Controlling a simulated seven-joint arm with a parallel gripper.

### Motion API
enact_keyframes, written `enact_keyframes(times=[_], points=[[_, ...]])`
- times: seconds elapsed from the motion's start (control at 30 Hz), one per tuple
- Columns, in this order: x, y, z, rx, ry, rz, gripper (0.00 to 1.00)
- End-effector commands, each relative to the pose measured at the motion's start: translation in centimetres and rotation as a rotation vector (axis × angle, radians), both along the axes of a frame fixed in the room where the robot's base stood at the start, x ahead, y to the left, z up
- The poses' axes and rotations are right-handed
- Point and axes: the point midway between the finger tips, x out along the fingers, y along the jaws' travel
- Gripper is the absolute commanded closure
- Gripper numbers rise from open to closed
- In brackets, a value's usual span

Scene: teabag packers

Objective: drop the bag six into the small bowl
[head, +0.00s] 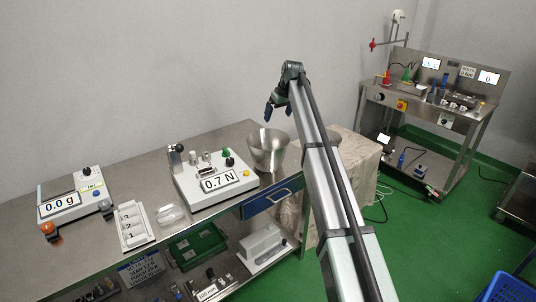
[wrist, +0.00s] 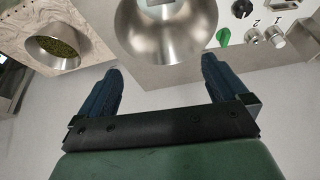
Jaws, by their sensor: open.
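My gripper (head: 269,110) is raised above a flared metal bowl (head: 268,158) in the head view. In the wrist view my gripper (wrist: 162,70) is open, with nothing between its dark fingers. The same bowl (wrist: 172,42) is beyond the fingertips, and a small pale patch shows in it at the top edge, too cut off to identify. A smaller-looking metal bowl (wrist: 80,49) with green grains inside stands on a pale patterned surface to the left. I cannot make out bag six, nor tell for certain which bowl is the small one.
A white device (head: 205,190) reading 0.7 N stands left of the bowl, with knobs on top. Farther left are a small clear dish (head: 171,222), a white numbered tray (head: 141,240) and a scale (head: 88,199) reading 0.0 g. A metal workstation (head: 430,100) stands apart at right.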

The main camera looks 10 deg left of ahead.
Motion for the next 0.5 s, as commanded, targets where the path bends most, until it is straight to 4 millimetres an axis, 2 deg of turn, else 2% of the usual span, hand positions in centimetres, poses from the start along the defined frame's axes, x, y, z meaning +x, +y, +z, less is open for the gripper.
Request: enact_keyframes(times=[0.2, 0.5], points=[[-0.4, -0.34, 1.27, 0.001, -0.001, 0.0, 0.0], [-0.43, -0.36, 1.37, 0.0, 0.0, 0.0, 0.0]])
